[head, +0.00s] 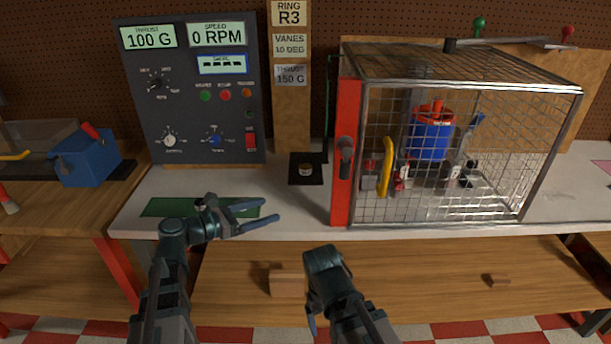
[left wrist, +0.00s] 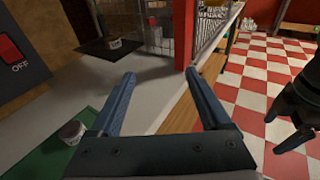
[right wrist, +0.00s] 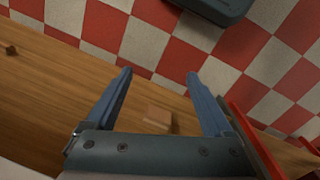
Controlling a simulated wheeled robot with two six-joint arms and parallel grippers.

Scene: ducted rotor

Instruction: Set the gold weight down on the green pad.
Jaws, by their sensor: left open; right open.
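The green pad (head: 160,207) lies on the bench at left, partly hidden by my left arm. A greyish round weight (left wrist: 72,131) stands on it in the left wrist view, mostly hidden in the head view. My left gripper (head: 277,210) is open and empty, its fingers beyond the pad's right end. My right gripper (right wrist: 160,74) is open and empty, low before the bench, over the lower shelf.
A wire cage (head: 460,85) with a red-framed front edge and a blue rotor unit (head: 430,142) stands right of the black plate. A control panel (head: 190,110) stands behind the pad. A wooden block (head: 287,284) lies on the lower shelf. The bench between pad and black plate is clear.

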